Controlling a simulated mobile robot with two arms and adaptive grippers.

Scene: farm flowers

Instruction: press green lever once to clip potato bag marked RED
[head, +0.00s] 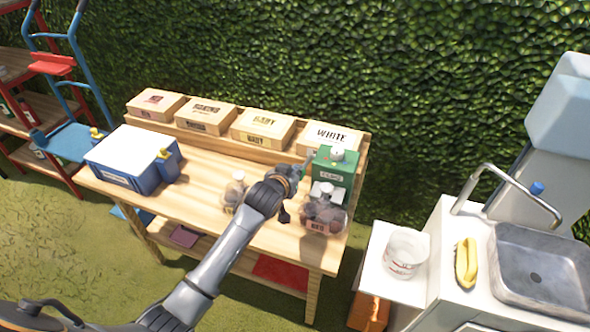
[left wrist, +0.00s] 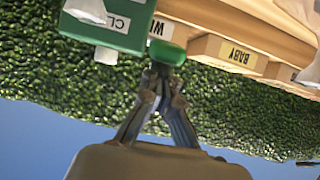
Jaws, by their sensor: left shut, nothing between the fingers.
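A green clip machine (head: 335,168) stands at the right end of the wooden table. In the upside-down left wrist view, the machine (left wrist: 110,32) shows part of a label, and its rounded green lever (left wrist: 172,53) sticks out beside it. My left gripper (head: 302,170) is shut and empty, at the machine's left side. In the left wrist view its fingertips (left wrist: 161,72) overlap the lever's edge; I cannot tell whether they touch. A potato bag marked RED (head: 322,218) sits in front of the machine. My right gripper is out of view.
Another bag (head: 235,192) stands left of my gripper. Several labelled boxes (head: 262,128) line the table's back. A blue cooler (head: 130,160) is at the left end. A sink counter (head: 450,240) stands to the right.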

